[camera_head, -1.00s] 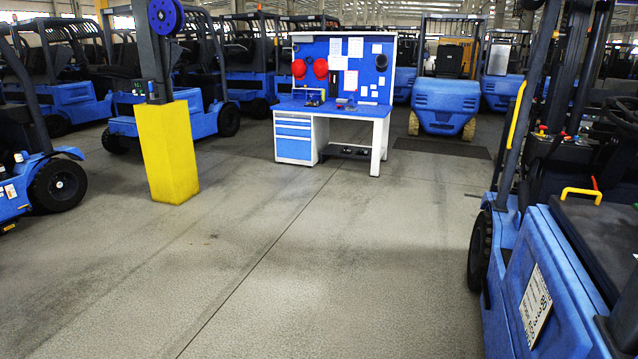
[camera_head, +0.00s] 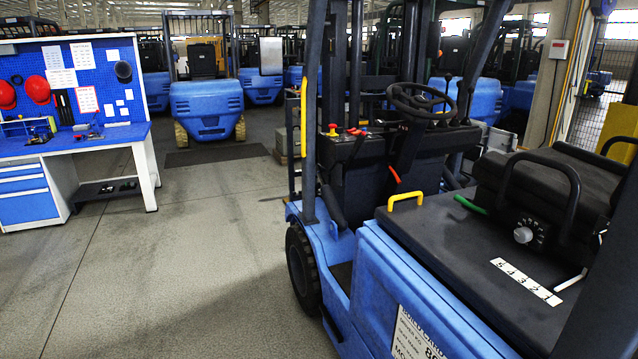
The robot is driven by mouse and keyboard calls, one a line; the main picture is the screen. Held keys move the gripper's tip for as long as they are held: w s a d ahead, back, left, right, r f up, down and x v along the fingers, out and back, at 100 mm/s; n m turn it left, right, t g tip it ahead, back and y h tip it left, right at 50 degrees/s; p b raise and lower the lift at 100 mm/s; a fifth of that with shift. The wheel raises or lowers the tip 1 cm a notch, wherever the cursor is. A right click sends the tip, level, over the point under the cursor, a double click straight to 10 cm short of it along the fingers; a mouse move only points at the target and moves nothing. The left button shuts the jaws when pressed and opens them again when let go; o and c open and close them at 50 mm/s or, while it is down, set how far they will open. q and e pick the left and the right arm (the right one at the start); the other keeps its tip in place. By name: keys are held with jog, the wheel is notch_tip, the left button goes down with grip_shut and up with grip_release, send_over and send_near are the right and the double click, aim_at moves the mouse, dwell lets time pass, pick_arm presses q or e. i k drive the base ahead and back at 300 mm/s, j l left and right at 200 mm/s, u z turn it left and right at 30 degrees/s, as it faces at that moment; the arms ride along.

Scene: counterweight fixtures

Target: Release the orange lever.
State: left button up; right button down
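An orange lever (camera_head: 391,173) stands out in the cab of the blue forklift (camera_head: 375,275), below the steering wheel (camera_head: 421,103). It is thin and tilted, with its lower end to the right against dark parts. I cannot tell how it is latched. Neither of my grippers is in view.
The forklift fills the right side, with a yellow handle (camera_head: 405,199), a green handle (camera_head: 470,205) and a dial (camera_head: 523,235) on it. A blue workbench (camera_head: 95,140) stands at left. Open floor (camera_head: 190,260) lies between them. Other forklifts stand behind.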

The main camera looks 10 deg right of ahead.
aim_at(389, 165)
jog(key=i+j+z, duration=0.2)
jog(key=i+z, duration=0.15)
jog(key=i+j+z, duration=1.1)
jog(key=i+j, duration=0.2)
jog(key=i+j+z, duration=0.15)
jog(key=i+j, duration=0.15)
jog(key=i+j+z, duration=0.2)
jog(key=j, duration=0.3)
jog(key=i+j+z, duration=0.4)
jog(key=j, duration=0.5)
jog(key=i, duration=0.1)
